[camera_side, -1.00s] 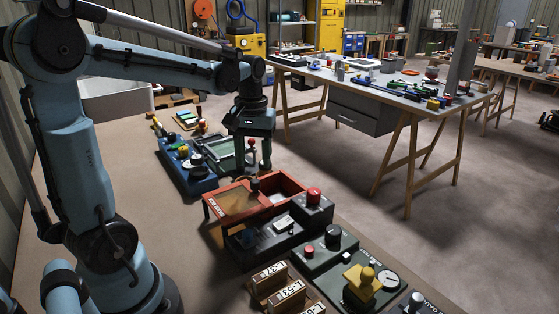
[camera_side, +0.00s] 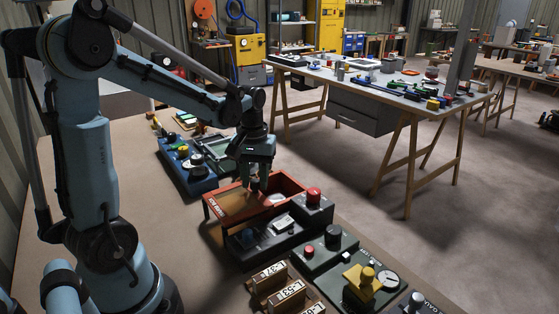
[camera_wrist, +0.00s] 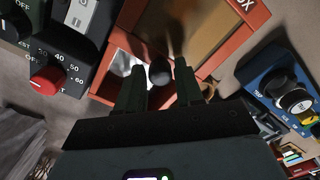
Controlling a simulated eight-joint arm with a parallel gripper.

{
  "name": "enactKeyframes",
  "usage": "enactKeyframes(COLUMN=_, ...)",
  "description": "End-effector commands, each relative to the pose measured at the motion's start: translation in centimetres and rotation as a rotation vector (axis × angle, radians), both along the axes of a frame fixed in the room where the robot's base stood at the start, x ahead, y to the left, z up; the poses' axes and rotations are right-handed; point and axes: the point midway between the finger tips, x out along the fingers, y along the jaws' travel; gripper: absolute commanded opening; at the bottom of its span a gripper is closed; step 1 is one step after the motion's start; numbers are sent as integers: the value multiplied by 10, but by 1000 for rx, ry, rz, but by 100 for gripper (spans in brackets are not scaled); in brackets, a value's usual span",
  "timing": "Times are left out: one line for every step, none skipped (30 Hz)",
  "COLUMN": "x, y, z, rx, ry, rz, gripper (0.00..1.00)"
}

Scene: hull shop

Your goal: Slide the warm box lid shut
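The warm box is an orange-red open-topped box (camera_side: 226,209) on the bench in the side view; it also shows in the wrist view (camera_wrist: 240,38). Its tan lid (camera_wrist: 195,25) covers one part, and the other part is open, with a pale item (camera_wrist: 122,62) inside. A dark round knob (camera_wrist: 160,73) stands on the lid by the opening. My gripper (camera_side: 255,185) is down over the box, pointing downward. In the wrist view my gripper's fingers (camera_wrist: 160,85) stand either side of the knob, with narrow gaps visible. The fingertips are partly hidden in the side view.
A dark control box with a red knob (camera_side: 314,195) stands close in front of the warm box. A blue panel (camera_side: 188,178) with dials lies behind it. A green panel (camera_side: 345,270) and labelled wooden blocks (camera_side: 285,292) are at the front. Bare bench lies left of the box.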

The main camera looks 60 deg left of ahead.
Motion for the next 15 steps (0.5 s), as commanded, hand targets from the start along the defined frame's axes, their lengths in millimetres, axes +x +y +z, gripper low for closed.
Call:
enactKeyframes(x=0, y=0, z=0, rx=0, ry=0, rz=0, gripper=28)
enactKeyframes(x=0, y=0, z=0, rx=0, ry=0, rz=0, gripper=24)
enactKeyframes(x=0, y=0, z=0, rx=0, ry=0, rz=0, gripper=17)
enactKeyframes(x=0, y=0, z=0, rx=0, ry=0, rz=0, gripper=13)
enactKeyframes(x=0, y=0, z=0, rx=0, ry=0, rz=0, gripper=8)
enactKeyframes(x=0, y=0, z=0, rx=0, ry=0, rz=0, gripper=2)
enactKeyframes(x=0, y=0, z=0, rx=0, ry=0, rz=0, gripper=0)
enactKeyframes(x=0, y=0, z=0, rx=0, ry=0, rz=0, gripper=0)
enactKeyframes(x=0, y=0, z=0, rx=0, ry=0, rz=0, gripper=0)
enactKeyframes(x=0, y=0, z=0, rx=0, ry=0, rz=0, gripper=0)
enactKeyframes(x=0, y=0, z=0, rx=0, ry=0, rz=0, gripper=0)
enactKeyframes(x=0, y=0, z=0, rx=0, ry=0, rz=0, gripper=0)
enactKeyframes(x=0, y=0, z=0, rx=0, ry=0, rz=0, gripper=0)
enactKeyframes(x=0, y=0, z=0, rx=0, ry=0, rz=0, gripper=0)
enactKeyframes(x=2, y=0, z=0, rx=0, ry=0, rz=0, gripper=0)
